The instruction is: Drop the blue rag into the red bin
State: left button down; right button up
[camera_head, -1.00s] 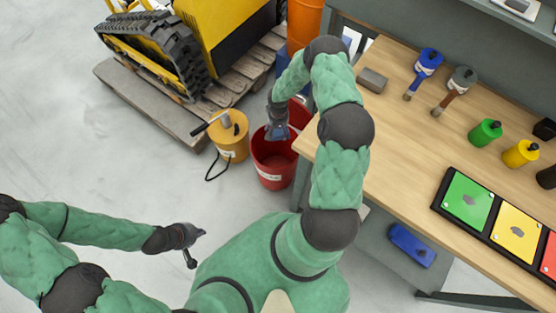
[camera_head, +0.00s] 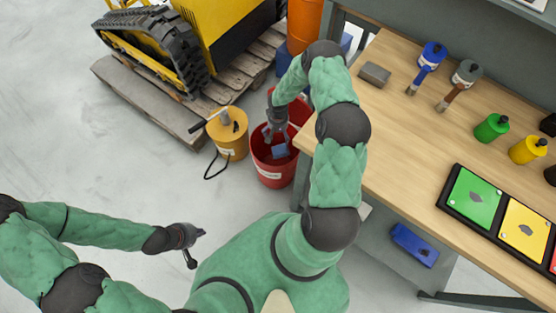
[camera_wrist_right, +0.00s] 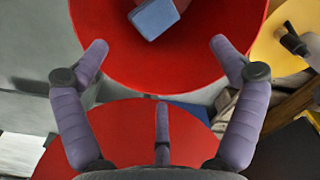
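The red bin (camera_head: 270,174) stands on the floor left of the workbench; its red inside fills the top of the right wrist view (camera_wrist_right: 110,45). The blue rag (camera_head: 281,150) is a small blue piece within the bin's opening, below my right gripper (camera_head: 276,134). In the right wrist view the rag (camera_wrist_right: 155,18) is apart from the fingers; I cannot tell whether it is falling or lying on the bottom. My right gripper (camera_wrist_right: 162,60) is open and empty above the bin. My left gripper (camera_head: 197,247) is over bare floor, its fingers apart and empty.
A yellow can (camera_head: 232,147) with a black cord stands left of the bin. A red round part (camera_wrist_right: 150,130) is behind the bin. The workbench (camera_head: 385,145) is close on the right. A pallet (camera_head: 150,110) with a yellow tracked machine is behind left. Floor at left is clear.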

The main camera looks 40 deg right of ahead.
notch_tip(320, 180, up, 12)
dwell(0.8)
dwell(0.3)
